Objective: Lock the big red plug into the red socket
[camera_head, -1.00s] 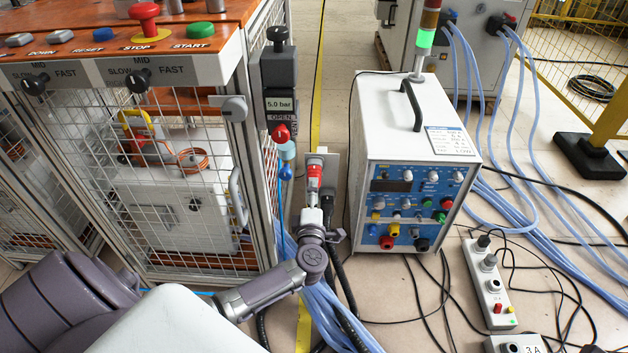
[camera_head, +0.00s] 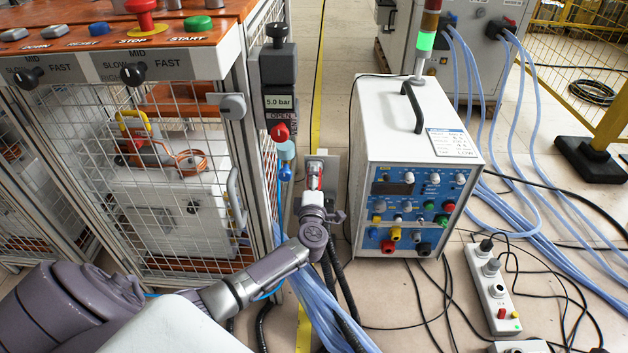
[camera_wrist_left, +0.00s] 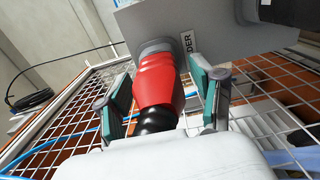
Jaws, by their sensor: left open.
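The big red plug (camera_wrist_left: 158,85) sits in the middle of the left wrist view, with a black rear end. Its front meets a grey round collar (camera_wrist_left: 155,47) on a grey panel (camera_wrist_left: 215,35); I cannot tell whether it is locked. My left gripper (camera_wrist_left: 163,98) is open, with one green-padded finger on each side of the plug and visible gaps. In the head view a sliver of red (camera_head: 317,178) shows just beyond my left gripper (camera_head: 315,195), which hides most of the plug. My right gripper is not in view.
A mesh-fenced cabinet (camera_head: 180,210) stands close on the left, with a valve unit (camera_head: 279,85) on its corner post. A white heater box (camera_head: 410,130) stands to the right. Blue cables (camera_head: 320,305) and black cables run below my left wrist.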

